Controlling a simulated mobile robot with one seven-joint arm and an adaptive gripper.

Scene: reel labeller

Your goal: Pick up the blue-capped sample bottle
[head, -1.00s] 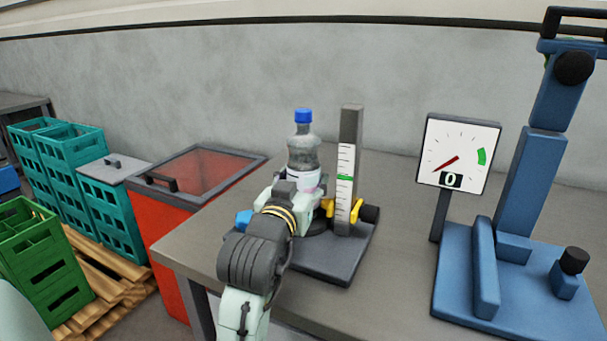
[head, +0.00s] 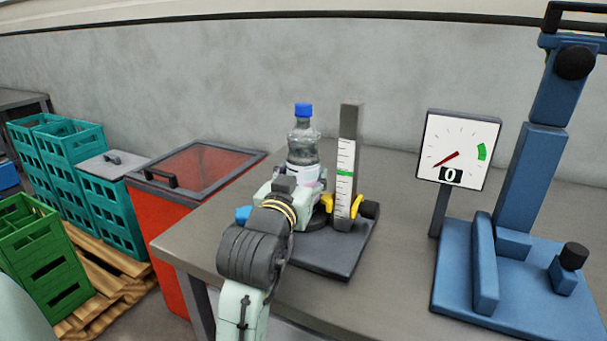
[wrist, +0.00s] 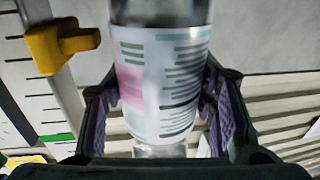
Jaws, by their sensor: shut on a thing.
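The blue-capped sample bottle (head: 303,146) is clear, with a white label, and stands upright in the head view. My gripper (wrist: 160,112) is shut on it. In the wrist view the fingers, with purple inner pads, lie on both sides of the bottle's printed label (wrist: 165,85). In the head view my gripper (head: 303,190) reaches the lower part of the bottle and hides its base. I cannot tell whether the base touches the black stand below.
A grey post with a scale (head: 346,165) and yellow clamp (head: 356,206) stands close right of the bottle on a dark base plate (head: 330,262). A dial gauge (head: 459,150) and blue press (head: 530,190) are further right. A red bin (head: 172,245) adjoins the table's left side.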

